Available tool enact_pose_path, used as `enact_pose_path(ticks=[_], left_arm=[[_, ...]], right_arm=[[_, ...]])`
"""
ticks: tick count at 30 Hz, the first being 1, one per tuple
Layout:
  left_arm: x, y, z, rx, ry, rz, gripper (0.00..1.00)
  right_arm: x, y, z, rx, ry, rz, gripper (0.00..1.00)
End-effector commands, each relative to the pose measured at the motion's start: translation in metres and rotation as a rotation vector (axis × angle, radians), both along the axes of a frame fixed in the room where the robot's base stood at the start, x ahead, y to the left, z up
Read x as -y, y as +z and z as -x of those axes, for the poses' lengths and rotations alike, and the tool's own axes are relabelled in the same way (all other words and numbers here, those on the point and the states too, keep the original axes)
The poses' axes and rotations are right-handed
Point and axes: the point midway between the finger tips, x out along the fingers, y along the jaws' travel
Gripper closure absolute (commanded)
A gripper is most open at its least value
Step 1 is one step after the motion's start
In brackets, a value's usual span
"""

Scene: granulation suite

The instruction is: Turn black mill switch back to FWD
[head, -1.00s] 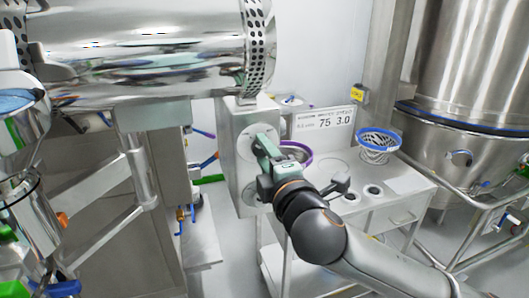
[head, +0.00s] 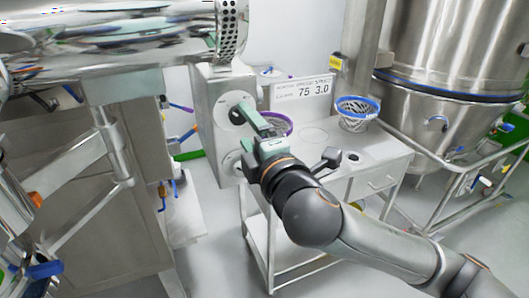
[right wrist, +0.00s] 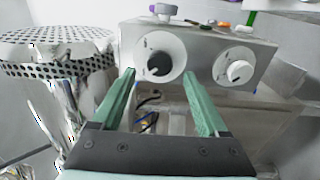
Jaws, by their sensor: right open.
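The black mill switch (head: 236,116) is a black knob on a round white dial, upper on the front of a grey metal box (head: 207,135). It also shows in the right wrist view (right wrist: 157,64), its dial lying between the two fingertips in the picture. The dial's lettering is too small to read. A white knob (right wrist: 238,72) on a second dial is to its right there. My right gripper (right wrist: 158,76) is open and empty, with green fingers pointing at the black switch. In the head view the right gripper (head: 256,117) stands just right of the dial. My left gripper is not in view.
A steel cart (head: 375,165) carries a blue-rimmed basket (head: 357,113) and a purple ring (head: 290,124). A large steel vessel (head: 450,70) is at right. A perforated steel cylinder (head: 227,30) is above the box.

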Motion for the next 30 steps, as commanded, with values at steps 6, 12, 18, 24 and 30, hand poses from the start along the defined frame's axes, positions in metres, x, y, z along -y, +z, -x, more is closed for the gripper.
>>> enact_pose_path(ticks=[6, 12, 18, 24, 30], left_arm=[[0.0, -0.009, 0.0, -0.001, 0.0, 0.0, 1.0], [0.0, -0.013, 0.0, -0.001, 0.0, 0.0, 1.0], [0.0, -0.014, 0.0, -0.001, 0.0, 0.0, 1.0], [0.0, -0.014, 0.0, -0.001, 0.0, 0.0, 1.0], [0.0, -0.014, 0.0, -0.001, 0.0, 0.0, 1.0]], right_arm=[[0.014, -0.001, 0.043, 0.002, 0.002, -0.001, 0.23], [0.024, -0.001, 0.072, 0.001, 0.001, 0.0, 0.23], [0.028, -0.001, 0.085, -0.001, -0.001, 0.001, 0.23], [0.029, 0.0, 0.086, -0.001, -0.002, 0.001, 0.23], [0.028, -0.006, 0.083, -0.018, 0.001, -0.014, 0.23]])
